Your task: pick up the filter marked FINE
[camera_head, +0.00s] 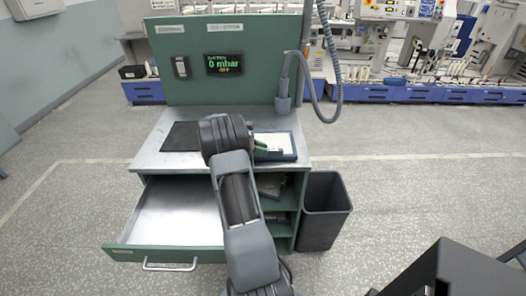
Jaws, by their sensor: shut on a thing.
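My gripper (226,137) is over the middle of the green workbench top, seen from behind. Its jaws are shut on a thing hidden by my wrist. Just right of it a blue-edged tray (287,140) with a pale inside lies on the bench. Small dark green pieces (266,151) show at the tray's left side, close to my gripper; I cannot tell what they are or if they touch it. No filter with the mark FINE can be made out.
A black mat (183,136) lies left on the bench. The drawer (168,221) below is pulled out and its visible part is empty. A dark bin (324,212) stands right. A grey hose (334,70) hangs at the right panel edge. The panel display (225,64) reads 0 mbar.

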